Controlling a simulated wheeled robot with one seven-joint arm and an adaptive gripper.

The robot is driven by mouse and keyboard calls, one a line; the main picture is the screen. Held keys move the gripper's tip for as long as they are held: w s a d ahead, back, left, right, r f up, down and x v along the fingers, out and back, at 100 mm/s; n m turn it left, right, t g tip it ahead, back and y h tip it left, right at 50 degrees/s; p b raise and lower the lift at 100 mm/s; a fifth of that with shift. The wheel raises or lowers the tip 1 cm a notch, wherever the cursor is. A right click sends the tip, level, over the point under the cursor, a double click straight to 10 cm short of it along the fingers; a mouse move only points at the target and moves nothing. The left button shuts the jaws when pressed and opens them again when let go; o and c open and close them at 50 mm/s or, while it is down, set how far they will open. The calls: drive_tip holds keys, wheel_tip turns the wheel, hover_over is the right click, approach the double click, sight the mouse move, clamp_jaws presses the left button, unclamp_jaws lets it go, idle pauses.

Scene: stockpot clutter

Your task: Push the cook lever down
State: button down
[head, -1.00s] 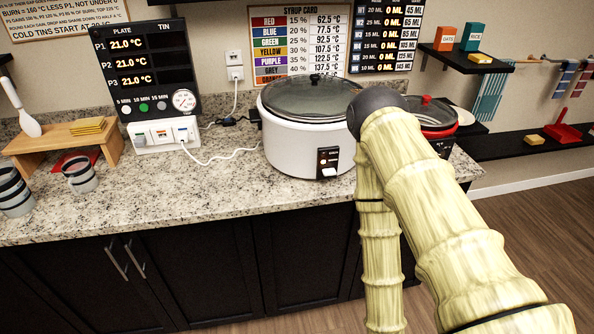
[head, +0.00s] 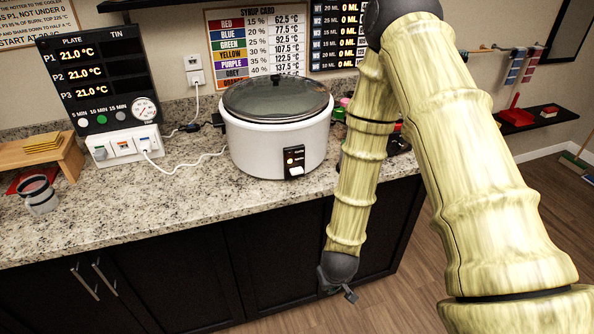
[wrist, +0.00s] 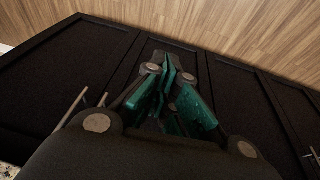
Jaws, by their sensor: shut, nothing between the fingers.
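The white cooker (head: 276,130) with a dark glass lid stands on the granite counter in the head view. Its front carries a black panel (head: 294,160) with small lights and a pale cook lever (head: 296,171) at the bottom. My gripper (head: 349,294) hangs below the counter edge, in front of the dark cabinets, to the right of and below the cooker, apart from it. In the wrist view my gripper (wrist: 172,95) shows green finger pads close together with nothing held. The lever is not seen in the wrist view.
A control box (head: 100,90) with readouts stands left of the cooker, with a white cable along the counter. My arm hides part of the counter right of the cooker. The counter's front strip is clear.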

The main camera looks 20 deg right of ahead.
drive_tip(key=w+r+t, duration=0.2)
drive_tip(key=w+r, duration=1)
drive_tip(key=r, duration=0.1)
drive_tip(key=t+y, duration=0.1)
drive_tip(key=t, duration=0.1)
approach(297, 171)
drive_tip(key=shift+d+r, duration=0.15)
drive_tip(key=b+x, duration=0.3)
drive_tip(key=x, duration=0.2)
drive_tip(key=shift+b, duration=0.35)
drive_tip(key=shift+b+x, duration=0.6)
drive_tip(key=shift+x, duration=0.45)
